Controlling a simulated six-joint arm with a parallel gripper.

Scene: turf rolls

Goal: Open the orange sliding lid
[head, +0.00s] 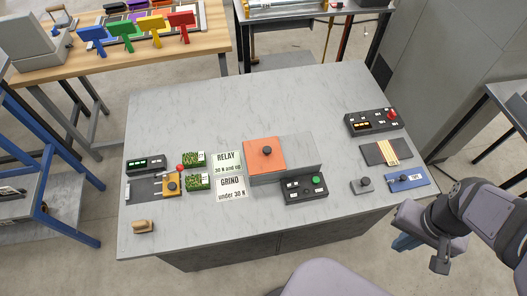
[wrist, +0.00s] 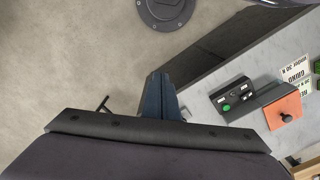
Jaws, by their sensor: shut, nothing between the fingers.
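The orange lid (head: 259,163) is a flat square with a black knob (head: 267,151) on top. It covers the left part of a low grey box (head: 302,152) in the middle of the table. In the wrist view the orange lid (wrist: 280,107) shows at the right edge, with its knob (wrist: 287,117). My gripper (head: 403,243) is at the lower right, off the table's front right edge and well away from the lid. In the wrist view my gripper (wrist: 160,78) has its dark blue fingers together, with nothing between them, above the floor.
A black box with a green button (head: 306,188) stands just in front of the grey box. A black panel with a red button (head: 372,121) and a blue device (head: 406,179) are at the right.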

